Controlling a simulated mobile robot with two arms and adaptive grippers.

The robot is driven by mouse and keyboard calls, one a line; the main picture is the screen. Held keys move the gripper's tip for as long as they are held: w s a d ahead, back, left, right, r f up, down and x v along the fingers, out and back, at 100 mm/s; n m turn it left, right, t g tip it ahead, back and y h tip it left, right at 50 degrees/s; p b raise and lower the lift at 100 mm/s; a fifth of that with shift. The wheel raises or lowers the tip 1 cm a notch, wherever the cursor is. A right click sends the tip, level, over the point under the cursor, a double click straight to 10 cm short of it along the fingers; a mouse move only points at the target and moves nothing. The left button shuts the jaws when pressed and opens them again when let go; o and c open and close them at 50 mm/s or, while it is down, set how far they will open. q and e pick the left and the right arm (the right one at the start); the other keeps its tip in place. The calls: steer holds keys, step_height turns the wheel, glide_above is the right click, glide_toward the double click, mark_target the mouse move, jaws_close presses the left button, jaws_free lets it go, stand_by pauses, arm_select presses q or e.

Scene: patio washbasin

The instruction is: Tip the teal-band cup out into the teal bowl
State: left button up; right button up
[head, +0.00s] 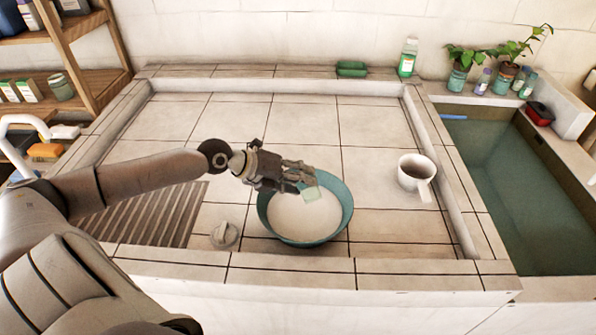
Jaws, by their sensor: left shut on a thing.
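The teal bowl (349,208) stands on the tiled counter near its front edge, and a smooth white area fills its inside; I cannot tell whether that is content or the bowl's lining. My left gripper (308,183) reaches in from the left and is over the bowl's back left part. It is shut on a small pale green, see-through piece (312,194), which looks like part of the teal-band cup. The fingers hide most of it, so its tilt is unclear. No stream shows. My right gripper is not in view.
A white mug (411,181) with dark brown content stands right of the bowl. A small pale round object (225,235) lies left of it, beside a slatted drain area (150,218). A water basin (505,190) lies far right. The counter's middle is clear.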

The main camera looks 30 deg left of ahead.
arm_select(q)
steer(key=shift+s+d+r+m+t+y+p, duration=0.15)
steer(key=shift+r+m+t+y+p, duration=0.45)
steer(key=shift+p, duration=2.3)
steer(key=shift+d+r+m+y+p, duration=0.15)
steer(key=shift+r+m+y+p, duration=0.2)
steer(key=shift+y+p, duration=0.25)
steer(key=shift+d+r+m+t+y, duration=0.1)
steer(key=shift+d+m+t+y, duration=0.05)
steer(key=shift+m+t+y, duration=0.25)
steer(key=shift+r+m+t+y, duration=0.6)
steer(key=shift+r+m+y, duration=0.15)
steer(key=shift+r+y, duration=0.2)
steer(key=shift+r+m+t+y, duration=0.4)
steer(key=shift+r+m+y, duration=0.05)
steer(key=shift+r+m, duration=0.15)
steer(key=shift+r+m+t, duration=0.3)
steer(key=shift+r+t, duration=0.1)
